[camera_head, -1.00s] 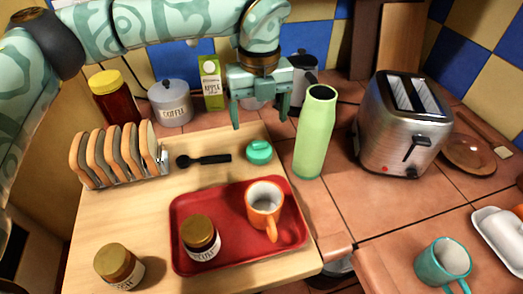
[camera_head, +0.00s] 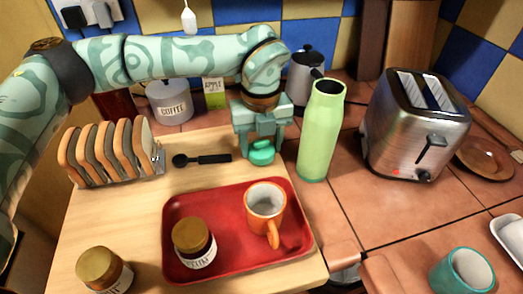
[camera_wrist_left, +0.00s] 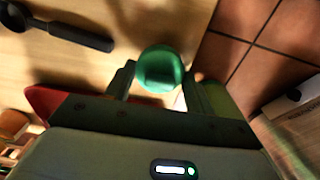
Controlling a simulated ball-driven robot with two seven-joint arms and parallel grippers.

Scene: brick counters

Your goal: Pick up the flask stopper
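The flask stopper, a round teal-green cap (camera_head: 261,152), stands on the wooden board near its back right edge. It also shows in the left wrist view (camera_wrist_left: 160,68). My left gripper (camera_head: 260,148) is low over the stopper, with one finger on either side of it. In the left wrist view the fingers look open, and I see no firm grip on the stopper. The tall light green flask (camera_head: 321,130) stands upright on the tiles just right of the gripper, without its cap. My right gripper is not in view.
A red tray (camera_head: 237,255) with an orange mug (camera_head: 265,207) and a jar (camera_head: 194,243) lies in front. A black spoon (camera_head: 203,159) and toast rack (camera_head: 110,151) are to the left. A toaster (camera_head: 413,128) stands right, a moka pot (camera_head: 303,75) behind.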

